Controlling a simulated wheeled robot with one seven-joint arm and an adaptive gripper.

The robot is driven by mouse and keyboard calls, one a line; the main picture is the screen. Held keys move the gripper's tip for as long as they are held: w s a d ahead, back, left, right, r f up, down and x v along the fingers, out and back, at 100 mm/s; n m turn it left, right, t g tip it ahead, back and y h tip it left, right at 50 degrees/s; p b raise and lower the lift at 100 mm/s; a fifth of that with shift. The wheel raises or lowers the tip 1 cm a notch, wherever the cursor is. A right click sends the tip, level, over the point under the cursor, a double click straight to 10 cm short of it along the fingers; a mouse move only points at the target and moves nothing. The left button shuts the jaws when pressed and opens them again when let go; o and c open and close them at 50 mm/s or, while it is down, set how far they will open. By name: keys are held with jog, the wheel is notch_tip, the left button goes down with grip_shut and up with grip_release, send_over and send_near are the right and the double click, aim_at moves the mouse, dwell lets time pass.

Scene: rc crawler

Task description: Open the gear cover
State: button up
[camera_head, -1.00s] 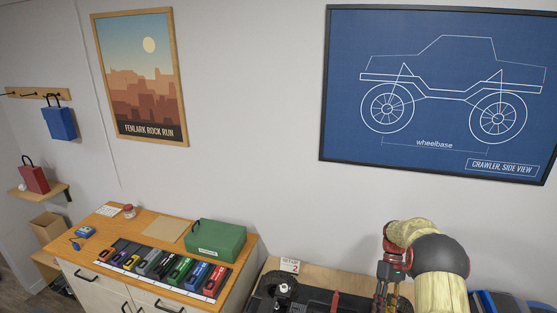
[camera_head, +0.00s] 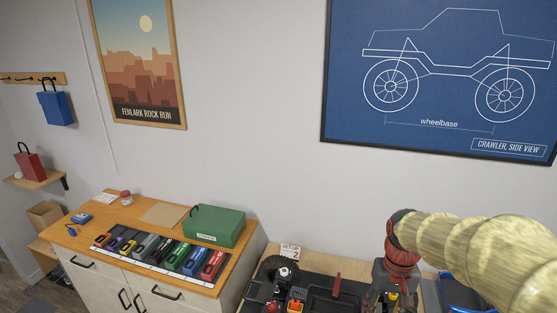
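The crawler work area (camera_head: 310,291) shows at the bottom edge, with a black wheel (camera_head: 279,268), dark parts and small red and orange pieces on a dark surface. I cannot make out the gear cover for sure among these parts. My gripper (camera_head: 384,299) hangs over the right side of this area, at the end of my pale yellow arm, below a red joint. Its fingertips are too small and partly cut off, so I cannot tell whether it is open or holds anything.
A wooden cabinet (camera_head: 108,232) stands left with a row of coloured packs (camera_head: 163,250) and a green box (camera_head: 216,225). A small card (camera_head: 290,251) marked 2 stands behind the work area. A wall rises behind.

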jog(key=s+a+r+t+b, duration=0.1)
jog(key=s+a+t+b, duration=0.2)
jog(key=s, duration=0.4)
jog(key=s+a+r+n+t+b, duration=0.1)
jog(key=s+a+r+t+b, duration=0.1)
jog(key=s, duration=0.5)
jog(key=shift+s+a+t+b, duration=0.3)
jog(key=shift+a+t+b, duration=0.3)
jog(key=shift+b, duration=0.7)
